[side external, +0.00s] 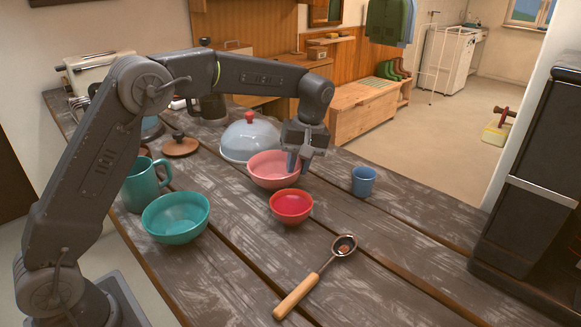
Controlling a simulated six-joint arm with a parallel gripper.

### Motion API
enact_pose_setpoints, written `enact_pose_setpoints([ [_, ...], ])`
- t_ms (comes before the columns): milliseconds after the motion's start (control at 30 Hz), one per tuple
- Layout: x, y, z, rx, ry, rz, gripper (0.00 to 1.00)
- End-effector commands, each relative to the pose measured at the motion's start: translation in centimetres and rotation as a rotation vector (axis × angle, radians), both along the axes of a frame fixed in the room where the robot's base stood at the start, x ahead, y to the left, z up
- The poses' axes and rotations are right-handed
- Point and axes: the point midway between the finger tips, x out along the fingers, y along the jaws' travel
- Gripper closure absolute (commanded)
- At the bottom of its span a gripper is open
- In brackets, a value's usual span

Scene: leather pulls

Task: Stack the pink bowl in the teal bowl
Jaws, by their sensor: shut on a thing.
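The pink bowl (268,172) is upright in the middle of the wooden table, in front of the grey dome lid. My gripper (298,163) points down at the bowl's right rim and is shut on it, with one finger inside the bowl and one outside. The teal bowl (176,216) stands upright and empty on the table at the left, apart from the pink bowl and my gripper.
A red bowl (291,207) stands just in front of the pink bowl. A teal mug (146,184) is close behind the teal bowl. A grey dome lid (249,138), a blue cup (363,181) and a wooden-handled scoop (314,281) are around. The front left tabletop is clear.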

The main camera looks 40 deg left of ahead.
Motion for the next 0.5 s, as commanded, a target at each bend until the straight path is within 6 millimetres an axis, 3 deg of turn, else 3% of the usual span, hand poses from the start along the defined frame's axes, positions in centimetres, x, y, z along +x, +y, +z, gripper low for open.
enact_pose_setpoints([
  [267,0.1,0.0,3.8,-0.001,-0.006,-0.001,1.00],
  [500,-2.4,4.9,7.1,0.002,-0.004,0.006,1.00],
])
